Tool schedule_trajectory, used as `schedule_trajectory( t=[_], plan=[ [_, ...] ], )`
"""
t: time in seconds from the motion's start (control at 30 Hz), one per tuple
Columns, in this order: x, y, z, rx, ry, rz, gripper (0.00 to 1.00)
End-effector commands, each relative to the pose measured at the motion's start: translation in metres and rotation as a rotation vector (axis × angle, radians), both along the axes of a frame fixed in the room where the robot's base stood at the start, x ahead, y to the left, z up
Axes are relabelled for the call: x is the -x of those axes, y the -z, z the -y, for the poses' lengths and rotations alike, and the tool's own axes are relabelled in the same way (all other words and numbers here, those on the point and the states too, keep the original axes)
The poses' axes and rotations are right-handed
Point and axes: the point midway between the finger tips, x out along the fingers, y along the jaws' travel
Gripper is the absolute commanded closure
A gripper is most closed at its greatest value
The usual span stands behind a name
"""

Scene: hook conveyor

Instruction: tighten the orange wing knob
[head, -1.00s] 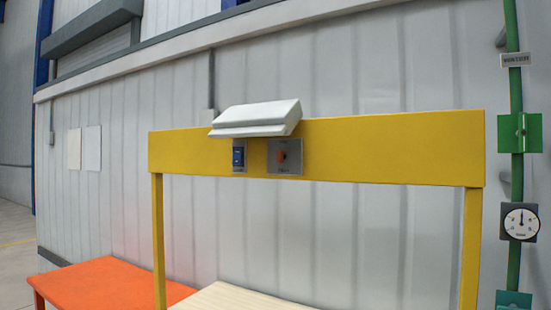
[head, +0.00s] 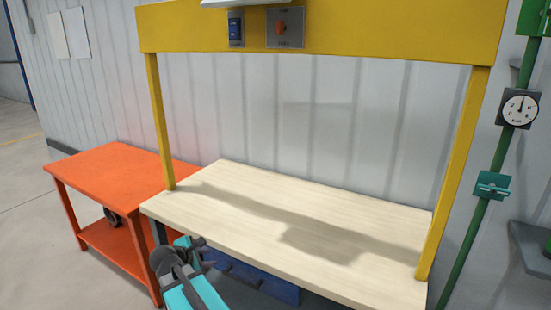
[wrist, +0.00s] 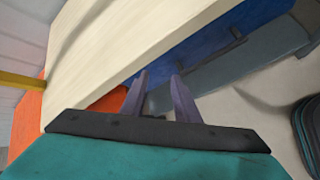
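A small orange knob (head: 282,27) sits on a grey plate (head: 298,40) on the yellow crossbeam, near the top of the head view. It is too small there to tell its wing shape or how tight it is. No knob shows in the wrist view. My gripper (wrist: 159,75) shows two grey fingers standing apart with nothing between them. It is beside and below the edge of the pale bench top, well away from the knob. In the head view my arm is at the lower left, in front of the bench.
The pale bench top (head: 300,225) is bare under the yellow frame (head: 160,120). A blue switch (head: 235,28) is beside the knob's plate. An orange table (head: 125,175) stands to the left. A green pipe with a gauge (head: 520,108) and a teal fitting (head: 492,186) runs at the right.

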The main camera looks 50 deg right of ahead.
Motion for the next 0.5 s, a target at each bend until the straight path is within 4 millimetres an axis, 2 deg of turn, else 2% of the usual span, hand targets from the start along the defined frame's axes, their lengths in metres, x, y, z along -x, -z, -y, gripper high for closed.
schedule_trajectory(
  t=[0.03, 0.2, 0.5],
  plan=[
    [-0.006, -0.024, 0.008, 0.039, -0.02, 0.006, 0.72],
    [-0.018, -0.096, 0.031, 0.18, -0.084, 0.001, 0.72],
    [-0.021, -0.228, 0.065, 0.442, -0.154, -0.038, 0.72]
  ],
)
